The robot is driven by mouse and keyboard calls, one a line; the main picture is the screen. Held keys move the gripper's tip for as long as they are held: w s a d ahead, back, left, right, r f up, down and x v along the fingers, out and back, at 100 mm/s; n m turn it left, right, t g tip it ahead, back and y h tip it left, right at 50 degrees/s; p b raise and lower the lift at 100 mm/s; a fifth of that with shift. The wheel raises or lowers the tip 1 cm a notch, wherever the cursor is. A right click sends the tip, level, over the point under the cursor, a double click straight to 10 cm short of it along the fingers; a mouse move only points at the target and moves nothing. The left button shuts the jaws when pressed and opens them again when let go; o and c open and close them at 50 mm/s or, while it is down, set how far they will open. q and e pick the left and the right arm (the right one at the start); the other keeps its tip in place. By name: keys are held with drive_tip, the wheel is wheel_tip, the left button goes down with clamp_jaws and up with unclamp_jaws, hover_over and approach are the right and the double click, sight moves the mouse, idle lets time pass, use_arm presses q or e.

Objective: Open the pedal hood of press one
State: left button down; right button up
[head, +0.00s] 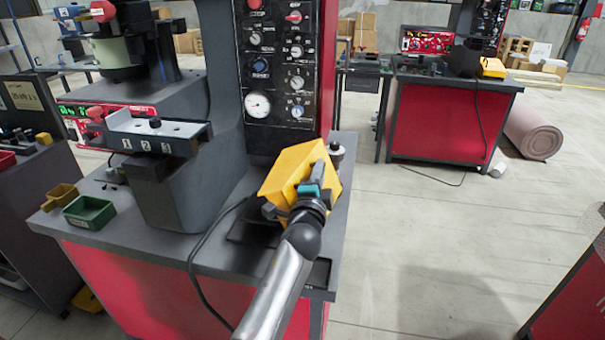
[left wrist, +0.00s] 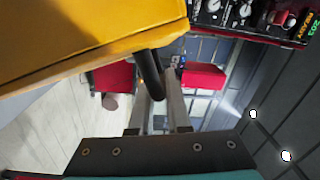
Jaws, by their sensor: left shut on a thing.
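The yellow pedal hood (head: 292,168) is at the front right corner of press one's table (head: 340,200). It looks tilted up, with a dark flat base (head: 250,232) showing below it. My left gripper (head: 309,190) is at the hood's near side and covers part of it. In the left wrist view the hood (left wrist: 70,40) fills the upper left. A dark bar (left wrist: 150,72) comes down from it to between my left fingers (left wrist: 158,100), which are shut on it. The pedal under the hood cannot be made out. My right gripper is not in view.
Press one's gauge panel (head: 290,70) rises behind the hood. A black cable (head: 203,240) runs over the table's front edge. A green bin (head: 88,212) sits at the left. The floor (head: 430,230) to the right is clear up to another red bench (head: 440,120).

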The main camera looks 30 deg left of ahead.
use_arm(q)
drive_tip(key=w+d+f+m+b, duration=0.1)
drive_tip(key=d+f+m+b, duration=0.3)
drive_tip(key=d+m+b, duration=0.2)
drive_tip(key=shift+w+m+t+h, duration=0.3)
drive_tip(key=shift+w+m+t, duration=0.1)
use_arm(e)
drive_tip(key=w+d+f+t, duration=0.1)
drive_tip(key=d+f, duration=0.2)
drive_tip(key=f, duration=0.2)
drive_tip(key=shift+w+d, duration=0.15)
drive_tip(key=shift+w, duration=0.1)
use_arm(q)
drive_tip(key=shift+d+f, duration=0.1)
drive_tip(key=shift+f, duration=0.05)
drive_tip(key=c, duration=0.9)
unclamp_jaws()
drive_tip(key=shift+f, duration=0.2)
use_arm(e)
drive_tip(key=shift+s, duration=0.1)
use_arm(q)
drive_tip(key=v, duration=1)
drive_tip(key=p+v, duration=0.1)
drive_tip(key=v, duration=0.4)
drive_tip(key=shift+s+r, duration=0.2)
drive_tip(key=shift+r, duration=0.05)
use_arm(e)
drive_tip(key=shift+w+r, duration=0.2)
